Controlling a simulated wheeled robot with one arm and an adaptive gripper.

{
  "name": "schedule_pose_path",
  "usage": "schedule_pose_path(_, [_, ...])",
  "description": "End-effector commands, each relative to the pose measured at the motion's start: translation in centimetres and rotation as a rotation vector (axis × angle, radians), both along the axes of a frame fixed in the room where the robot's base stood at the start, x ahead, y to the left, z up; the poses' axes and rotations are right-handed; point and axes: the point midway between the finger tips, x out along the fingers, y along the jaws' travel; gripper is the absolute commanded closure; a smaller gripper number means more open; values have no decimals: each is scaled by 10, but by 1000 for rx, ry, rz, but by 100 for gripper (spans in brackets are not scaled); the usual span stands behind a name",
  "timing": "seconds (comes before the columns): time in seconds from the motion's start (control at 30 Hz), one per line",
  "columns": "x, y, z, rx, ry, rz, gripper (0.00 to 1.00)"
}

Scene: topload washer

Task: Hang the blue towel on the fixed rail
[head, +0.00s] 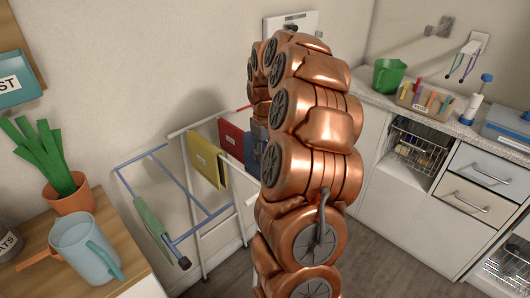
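A dark blue cloth (250,152), probably the blue towel, shows partly at the left edge of my copper arm; the rest of it is hidden behind the arm. It is beside a red towel (231,138) and a yellow towel (205,158) on a white rack (197,222). A blue-barred frame (185,195) stands at the left of the rack, with a green towel (151,221) over its near part. I cannot tell which bar is the fixed rail. My gripper is hidden behind my arm, so its hold on anything cannot be seen.
A wooden-topped cabinet (128,277) at left holds a potted plant (70,199) and a light blue watering can (86,246). A counter (432,118) at right carries a green bucket (389,76) and a caddy (425,101). A wire basket (417,150) is below it.

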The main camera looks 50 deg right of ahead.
Motion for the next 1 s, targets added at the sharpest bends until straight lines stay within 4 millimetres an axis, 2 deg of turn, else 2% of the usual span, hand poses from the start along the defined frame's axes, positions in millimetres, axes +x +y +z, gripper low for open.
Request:
schedule_pose_path(0.33, [0,0,-1,0,0,0,100])
schedule_pose_path(0.37, [0,0,-1,0,0,0,64])
schedule_pose_path(0.63, [0,0,-1,0,0,0,36])
schedule_pose_path(1.0, [0,0,2,-1,-2,0,36])
